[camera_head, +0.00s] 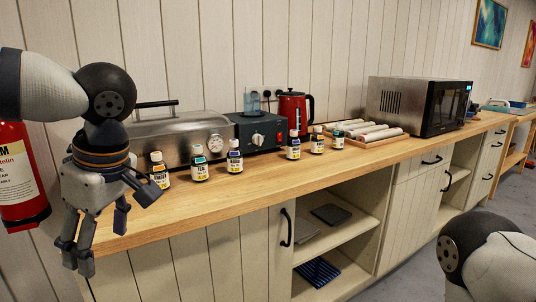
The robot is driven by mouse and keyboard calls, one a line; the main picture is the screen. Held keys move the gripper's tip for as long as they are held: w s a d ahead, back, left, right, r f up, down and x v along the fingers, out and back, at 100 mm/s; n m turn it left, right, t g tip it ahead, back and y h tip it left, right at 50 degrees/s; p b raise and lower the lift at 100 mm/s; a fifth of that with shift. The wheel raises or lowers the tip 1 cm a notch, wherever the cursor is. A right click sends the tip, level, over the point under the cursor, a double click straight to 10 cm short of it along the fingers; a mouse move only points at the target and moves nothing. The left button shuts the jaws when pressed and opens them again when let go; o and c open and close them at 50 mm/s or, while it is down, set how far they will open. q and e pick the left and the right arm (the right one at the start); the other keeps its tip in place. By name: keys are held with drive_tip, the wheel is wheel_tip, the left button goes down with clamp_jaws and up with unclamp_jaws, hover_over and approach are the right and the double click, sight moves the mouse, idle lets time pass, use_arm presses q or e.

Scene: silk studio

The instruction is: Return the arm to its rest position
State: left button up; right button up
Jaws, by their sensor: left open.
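My left arm comes in from the left, bent at a black joint. My left gripper (108,225) hangs down at the near left end of the wooden counter (235,200). Its fingers are apart with nothing between them. Only a white and black part of my right arm shows at the lower right; the right gripper is outside the picture.
Several dye bottles (199,165) stand along the counter, the leftmost close beside my left gripper. Behind them are a metal steamer (175,138), a hotplate (258,133), a red kettle (296,112) and a microwave (412,105). A fire extinguisher (20,180) is at the left.

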use_arm(q)
drive_tip(key=w+a+f+m+t+y, duration=0.2)
drive_tip(key=f+m, duration=0.1)
drive_tip(key=f, duration=0.8)
drive_tip(key=w+a+f+m+t+y, duration=0.1)
drive_tip(key=w+a+f+m+t, duration=0.15)
drive_tip(key=f, duration=0.85)
drive_tip(key=s+d+f+m+g+h, duration=0.1)
drive_tip(key=s+d+f+m+h, duration=0.2)
drive_tip(key=s+f, duration=0.45)
drive_tip(key=s+d+f+m+g+h, duration=0.1)
drive_tip(key=s+d+f+m, duration=0.25)
drive_tip(key=s+f, duration=0.4)
drive_tip(key=s+m+g+h, duration=0.2)
drive_tip(key=s+g, duration=0.3)
drive_tip(key=s, duration=1.2)
drive_tip(key=shift+s+d+f+m+h, duration=0.15)
drive_tip(key=shift+f+m+h, duration=0.15)
drive_tip(key=shift+m, duration=0.5)
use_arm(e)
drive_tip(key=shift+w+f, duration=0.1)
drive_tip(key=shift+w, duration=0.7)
